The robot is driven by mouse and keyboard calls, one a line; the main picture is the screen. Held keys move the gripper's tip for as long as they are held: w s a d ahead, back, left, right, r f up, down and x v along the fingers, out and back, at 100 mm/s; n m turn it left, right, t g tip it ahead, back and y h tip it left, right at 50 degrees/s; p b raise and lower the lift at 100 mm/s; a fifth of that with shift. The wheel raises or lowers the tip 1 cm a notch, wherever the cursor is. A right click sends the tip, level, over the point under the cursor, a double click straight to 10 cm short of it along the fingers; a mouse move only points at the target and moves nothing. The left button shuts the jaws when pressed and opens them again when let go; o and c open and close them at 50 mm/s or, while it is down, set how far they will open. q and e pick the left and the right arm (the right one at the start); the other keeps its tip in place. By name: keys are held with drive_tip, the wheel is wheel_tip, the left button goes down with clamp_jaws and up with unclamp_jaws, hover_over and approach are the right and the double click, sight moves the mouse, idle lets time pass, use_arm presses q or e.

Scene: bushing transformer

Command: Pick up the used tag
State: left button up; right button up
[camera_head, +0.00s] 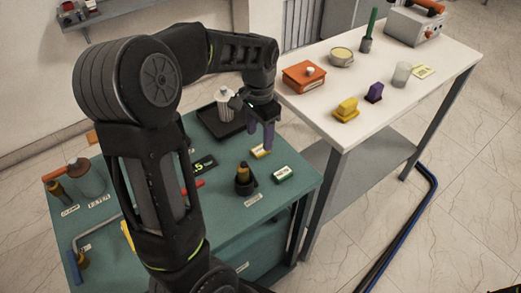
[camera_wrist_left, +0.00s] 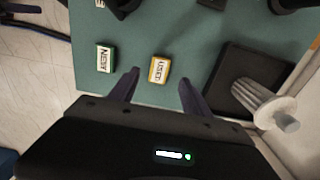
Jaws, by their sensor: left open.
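The used tag (camera_head: 261,151) is a small yellow-edged tag with a white face on the green table, near its right edge. In the left wrist view the used tag (camera_wrist_left: 159,69) reads "USED" and lies flat, ahead of and between my fingertips. My left gripper (camera_head: 262,143) is open and empty, pointing down just above the used tag; it also shows in the left wrist view (camera_wrist_left: 160,77). I cannot tell the exact height gap. The green tag (camera_head: 284,174) marked "NEW" lies beside it, also in the left wrist view (camera_wrist_left: 105,58). My right gripper is not in view.
A black tray (camera_head: 213,118) with a white ribbed bushing (camera_head: 225,103) stands close behind the gripper. A dark holder (camera_head: 245,183) stands in front. A white table (camera_head: 385,88) with several items adjoins at the right.

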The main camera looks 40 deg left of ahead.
sight(260, 149)
use_arm(q)
drive_tip(key=shift+w+f+p, duration=0.1)
drive_tip(key=shift+f+p, duration=0.25)
drive_tip(key=shift+f, duration=2.05)
drive_tip(key=shift+c, duration=0.3)
clamp_jaws()
